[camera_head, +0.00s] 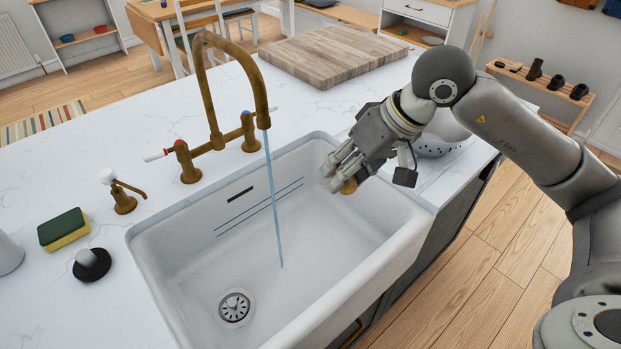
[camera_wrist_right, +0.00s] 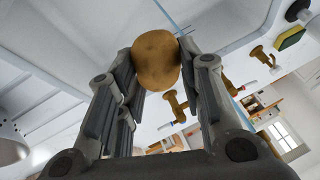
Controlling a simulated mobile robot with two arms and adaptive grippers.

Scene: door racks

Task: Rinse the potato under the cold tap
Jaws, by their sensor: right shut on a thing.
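The potato (camera_wrist_right: 157,60) is brown and held between the fingers of my right gripper (camera_head: 345,178). In the head view the potato (camera_head: 349,187) shows only in part below the fingertips, over the right side of the white sink (camera_head: 215,199). The brass tap (camera_head: 207,92) has a tall curved spout, and a thin blue stream of water (camera_head: 273,200) runs from it into the sink. The potato is to the right of the stream in the head view, apart from it. The cold handle with a blue tip (camera_head: 249,130) is on the spout's right, the red-tipped hot one (camera_head: 181,160) on its left. My left gripper is not in view.
A wooden board (camera_head: 333,51) lies behind the tap. A colander (camera_head: 438,138) stands behind my right gripper.

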